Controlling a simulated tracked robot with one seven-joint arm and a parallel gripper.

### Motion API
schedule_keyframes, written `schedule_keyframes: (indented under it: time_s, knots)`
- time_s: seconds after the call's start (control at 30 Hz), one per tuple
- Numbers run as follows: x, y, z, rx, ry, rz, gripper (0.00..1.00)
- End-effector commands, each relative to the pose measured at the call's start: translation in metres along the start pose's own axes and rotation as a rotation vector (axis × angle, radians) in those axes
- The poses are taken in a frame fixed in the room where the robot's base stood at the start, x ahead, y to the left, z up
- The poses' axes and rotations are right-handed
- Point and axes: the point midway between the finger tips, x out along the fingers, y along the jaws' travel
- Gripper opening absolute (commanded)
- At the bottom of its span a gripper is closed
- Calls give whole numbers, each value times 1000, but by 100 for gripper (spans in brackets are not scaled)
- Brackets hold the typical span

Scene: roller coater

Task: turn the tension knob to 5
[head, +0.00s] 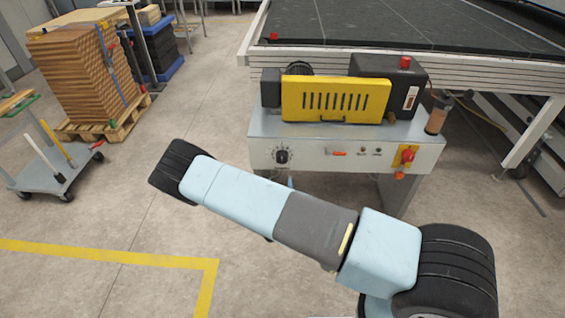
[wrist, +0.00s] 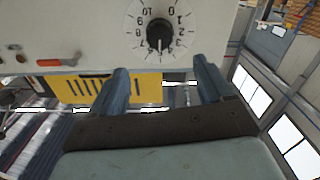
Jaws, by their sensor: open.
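The tension knob (head: 282,156) is a black knob on the white front panel of the roller coater (head: 335,155), left of centre in the head view. In the wrist view the knob (wrist: 158,33) is dark, inside a round white dial with numerals. A light pointer mark on it seems to face the lower side of the dial, around the 5, but the small numerals are hard to read. My gripper (wrist: 160,68) is open and empty. Its two fingers are apart, just below the dial in the wrist view, and not around the knob.
The panel also carries an orange-red switch (head: 338,153) and a red stop button (head: 407,156) on yellow. A yellow guard (head: 335,98) sits on top of the machine. A cart (head: 55,165) and a loaded pallet (head: 85,80) stand left. The floor between is clear.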

Motion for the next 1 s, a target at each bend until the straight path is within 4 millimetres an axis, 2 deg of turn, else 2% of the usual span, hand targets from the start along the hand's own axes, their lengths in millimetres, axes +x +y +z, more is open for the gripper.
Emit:
schedule_keyframes:
  time_s: [0.7, 0.83, 1.0]
  knots:
    - [113, 0, 0, -2, 1, 0, 80]
    - [126, 0, 0, -3, 1, 1, 80]
    - [132, 0, 0, -4, 1, 1, 80]
